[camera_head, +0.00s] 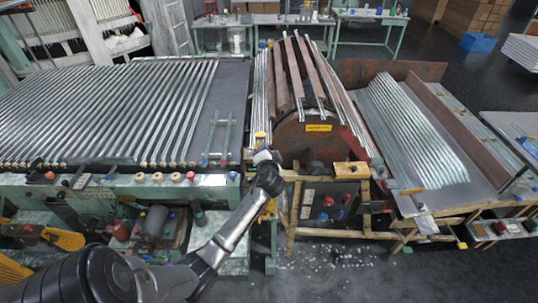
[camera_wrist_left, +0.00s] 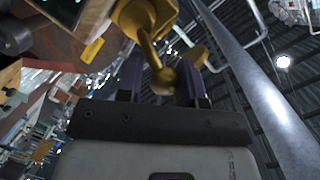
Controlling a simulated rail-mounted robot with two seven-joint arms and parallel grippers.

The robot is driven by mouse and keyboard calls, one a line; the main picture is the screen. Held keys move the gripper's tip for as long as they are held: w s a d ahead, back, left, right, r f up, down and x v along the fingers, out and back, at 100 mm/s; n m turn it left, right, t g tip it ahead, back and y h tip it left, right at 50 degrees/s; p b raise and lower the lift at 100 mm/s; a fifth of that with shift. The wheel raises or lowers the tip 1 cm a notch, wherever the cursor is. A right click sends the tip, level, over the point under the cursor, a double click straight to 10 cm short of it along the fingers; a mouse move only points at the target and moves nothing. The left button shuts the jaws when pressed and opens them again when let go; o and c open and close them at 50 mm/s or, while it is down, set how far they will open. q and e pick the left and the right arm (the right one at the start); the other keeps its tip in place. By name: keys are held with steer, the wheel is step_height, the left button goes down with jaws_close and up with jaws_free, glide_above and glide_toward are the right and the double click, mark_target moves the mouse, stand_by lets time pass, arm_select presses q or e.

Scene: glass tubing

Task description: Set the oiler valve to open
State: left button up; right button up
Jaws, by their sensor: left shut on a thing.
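The oiler valve (camera_wrist_left: 145,22) is a brass-yellow body with a lever that ends in a round knob (camera_wrist_left: 164,80), at the top middle of the left wrist view. My left gripper (camera_wrist_left: 163,72) has its two dark fingers on either side of the knob and is shut on the lever. In the head view my left arm reaches up from the lower left, and the gripper (camera_head: 266,157) is at the gap between the tube bed and the drum. A small yellow part (camera_head: 261,136) shows just above it. The fingers and lever are too small to make out there. My right gripper is in neither view.
A bed of glass tubes (camera_head: 110,110) lies left of my gripper. A rusty drum machine (camera_head: 310,135) stands right of it, with a wooden frame (camera_head: 345,232) in front. A grey pipe (camera_wrist_left: 250,75) runs close along the right of the wrist view.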

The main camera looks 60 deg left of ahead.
arm_select(q)
steer(key=shift+s+a+r+n+t, duration=0.3)
steer(key=shift+s+r+n, duration=0.1)
steer(key=shift+n, duration=0.4)
steer(key=o, duration=0.9)
steer(key=shift+s+f, duration=0.1)
steer(key=shift+f, duration=0.05)
steer(key=shift+d, duration=0.15)
steer(key=shift+s+d, duration=0.15)
steer(key=shift+d, duration=0.1)
steer(key=b+v, duration=0.1)
steer(key=v, duration=0.5)
steer(key=b+v, duration=0.1)
steer(key=v, duration=0.6)
steer(key=shift+s+a+r, duration=0.1)
steer(key=shift+r, duration=0.15)
